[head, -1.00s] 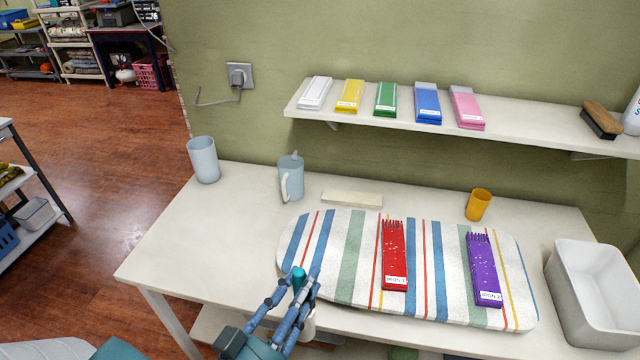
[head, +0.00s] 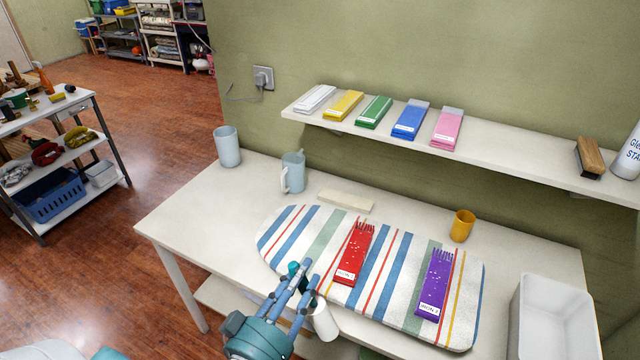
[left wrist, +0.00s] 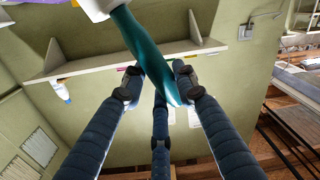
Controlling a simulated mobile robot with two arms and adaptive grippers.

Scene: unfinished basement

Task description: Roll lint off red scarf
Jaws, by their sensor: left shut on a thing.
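The red scarf (head: 353,258) lies folded flat on a striped board (head: 387,268), with pale specks and a white label on it. My left gripper (head: 300,280) is just left of the scarf's near end in the head view, apart from it in the picture. It is shut on a lint roller with a teal handle, which crosses between the fingers in the left wrist view (left wrist: 143,52). The roller's white roll (head: 325,321) hangs near the table's front edge. My right gripper is not in view.
A purple scarf (head: 435,284) with specks lies right of the red one. A white bin (head: 515,322), orange cup (head: 462,226), jug (head: 293,173) and grey-blue tumbler (head: 227,147) stand on the table (head: 190,205). The shelf (head: 480,157) above holds several folded cloths. The table's left part is clear.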

